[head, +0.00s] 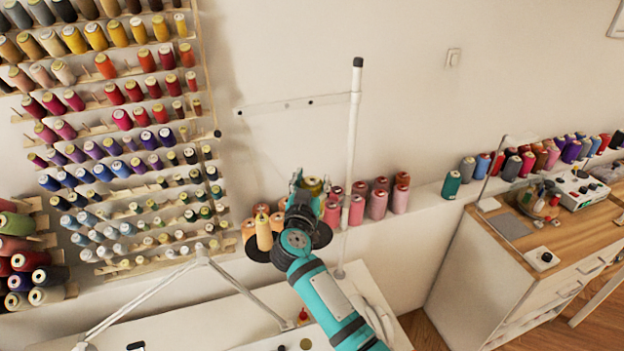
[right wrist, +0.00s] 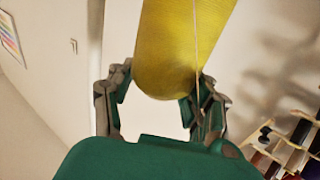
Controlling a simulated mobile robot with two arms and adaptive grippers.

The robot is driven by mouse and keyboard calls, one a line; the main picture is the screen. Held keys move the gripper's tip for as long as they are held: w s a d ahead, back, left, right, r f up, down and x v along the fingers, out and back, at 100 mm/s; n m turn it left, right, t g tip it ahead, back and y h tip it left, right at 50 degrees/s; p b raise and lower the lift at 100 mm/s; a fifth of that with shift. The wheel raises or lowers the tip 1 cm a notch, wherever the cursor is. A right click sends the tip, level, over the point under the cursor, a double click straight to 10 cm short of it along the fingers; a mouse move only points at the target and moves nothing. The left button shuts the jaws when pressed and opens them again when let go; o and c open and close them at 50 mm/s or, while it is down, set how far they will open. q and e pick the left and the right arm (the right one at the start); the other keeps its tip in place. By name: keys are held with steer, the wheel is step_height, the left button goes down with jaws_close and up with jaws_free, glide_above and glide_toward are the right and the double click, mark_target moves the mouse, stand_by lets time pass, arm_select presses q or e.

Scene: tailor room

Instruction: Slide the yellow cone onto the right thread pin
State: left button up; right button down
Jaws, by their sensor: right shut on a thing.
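My right gripper (head: 306,186) is shut on the yellow cone (head: 313,186), whose top shows between the fingers in the head view. In the right wrist view the cone (right wrist: 183,45) is large and tilted, its rounded end between the two fingers (right wrist: 155,98). A dark round disc (head: 320,236) shows partly behind my right wrist, below the held cone. The right thread pin itself is not visible; my gripper and wrist cover that area. I cannot tell whether the cone touches it. My left gripper is not in view.
A light orange cone (head: 263,231) stands just left of my gripper, above another dark disc (head: 257,254). A white upright pole (head: 354,130) rises close on the right. Pink spools (head: 377,204) line the ledge behind. A full spool rack (head: 120,120) hangs left.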

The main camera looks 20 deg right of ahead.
step_height(320, 180, down, 7)
steer(key=b, duration=0.2)
steer(key=shift+b, duration=0.35)
stand_by(1.2)
steer(key=shift+c, duration=2.2)
jaws_free()
steer(key=shift+f, duration=0.1)
